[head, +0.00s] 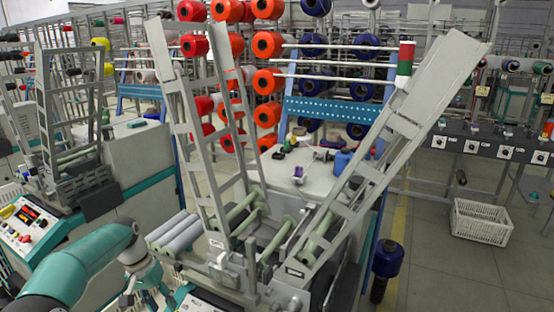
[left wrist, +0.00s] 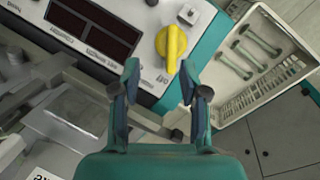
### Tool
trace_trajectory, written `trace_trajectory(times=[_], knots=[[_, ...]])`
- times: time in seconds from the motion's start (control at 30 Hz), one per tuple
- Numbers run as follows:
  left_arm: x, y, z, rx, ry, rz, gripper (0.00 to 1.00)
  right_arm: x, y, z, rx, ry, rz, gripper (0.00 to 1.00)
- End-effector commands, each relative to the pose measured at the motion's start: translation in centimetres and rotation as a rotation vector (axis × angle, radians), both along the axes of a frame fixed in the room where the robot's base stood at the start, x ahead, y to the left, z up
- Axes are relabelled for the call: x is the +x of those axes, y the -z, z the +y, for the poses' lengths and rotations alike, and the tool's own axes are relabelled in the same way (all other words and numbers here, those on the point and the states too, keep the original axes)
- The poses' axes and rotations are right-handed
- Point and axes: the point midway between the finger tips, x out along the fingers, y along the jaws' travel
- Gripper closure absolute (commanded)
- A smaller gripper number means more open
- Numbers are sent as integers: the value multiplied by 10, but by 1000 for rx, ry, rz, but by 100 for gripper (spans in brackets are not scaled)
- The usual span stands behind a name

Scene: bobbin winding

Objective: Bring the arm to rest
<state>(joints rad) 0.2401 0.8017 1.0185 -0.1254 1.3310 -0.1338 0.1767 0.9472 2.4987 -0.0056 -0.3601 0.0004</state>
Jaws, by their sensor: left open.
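My left arm (head: 75,270) is teal and comes in at the lower left of the head view. Its gripper end is low beside the winding machine, and the fingers are hard to make out there. In the left wrist view my left gripper (left wrist: 158,72) is open, with nothing between its fingers. It is over the edge of a white control panel (left wrist: 135,75) with dark displays and a yellow knob (left wrist: 171,45). The knob lies just beyond the fingertips. My right arm does not show.
The winding machine's tall grey frame (head: 205,150) and slanted chute (head: 400,140) stand near the arm. Grey rollers (head: 178,235) lie beside it. A pale crate (left wrist: 240,103) with several green bobbins (left wrist: 250,55) is right of the panel. Another white crate (head: 481,222) stands on the floor.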

Motion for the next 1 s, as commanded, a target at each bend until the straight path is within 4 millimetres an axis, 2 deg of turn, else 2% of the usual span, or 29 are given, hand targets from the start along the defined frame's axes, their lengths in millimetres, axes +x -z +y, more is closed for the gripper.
trace_trajectory(times=[0.03, 0.17, 0.27, 0.4, 0.5, 0.6, 0.7, 0.77, 0.83, 1.0], knots=[[-17, 8, -17, -21, 33, 72, 56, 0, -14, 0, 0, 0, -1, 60], [-59, 49, -61, -68, 95, 186, 56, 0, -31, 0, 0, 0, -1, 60], [-97, 84, -97, -98, 121, 234, 56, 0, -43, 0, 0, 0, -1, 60], [-160, 124, -143, -132, 128, 267, 56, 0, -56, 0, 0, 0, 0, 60], [-209, 143, -171, -148, 115, 270, 56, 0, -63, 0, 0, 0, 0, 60], [-258, 154, -193, -156, 84, 252, 56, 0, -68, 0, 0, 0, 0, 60], [-296, 160, -206, -153, 37, 208, 56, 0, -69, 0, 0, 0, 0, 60], [-308, 162, -209, -147, 6, 170, 56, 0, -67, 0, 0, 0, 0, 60], [-312, 162, -210, -137, -31, 116, 56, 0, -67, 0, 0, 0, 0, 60], [-288, 164, -206, -115, -100, -21, 56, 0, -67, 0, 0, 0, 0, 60]])
